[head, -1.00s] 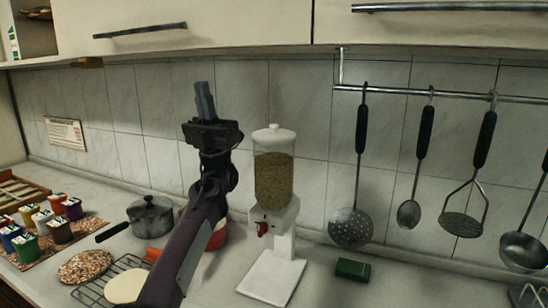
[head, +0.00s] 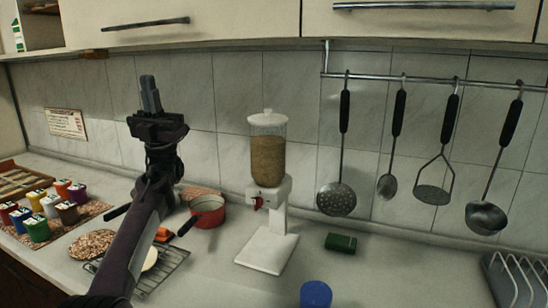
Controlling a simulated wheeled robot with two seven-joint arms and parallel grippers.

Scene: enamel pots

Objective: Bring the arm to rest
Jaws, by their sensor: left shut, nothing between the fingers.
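My left gripper (head: 150,93) is raised in the left half of the head view, in front of the tiled wall. It points up, its fingers are together and nothing is between them. My left arm (head: 139,222) rises from the lower edge and hides part of the counter behind it. My right gripper is not in view.
A red pot (head: 209,218) stands right of my arm, then a cereal dispenser (head: 267,165). A green box (head: 341,242), blue cup (head: 316,294) and dish rack (head: 515,280) are further right. Utensils such as a skimmer (head: 336,199) hang from a rail. Colourful jars (head: 37,228) stand left.

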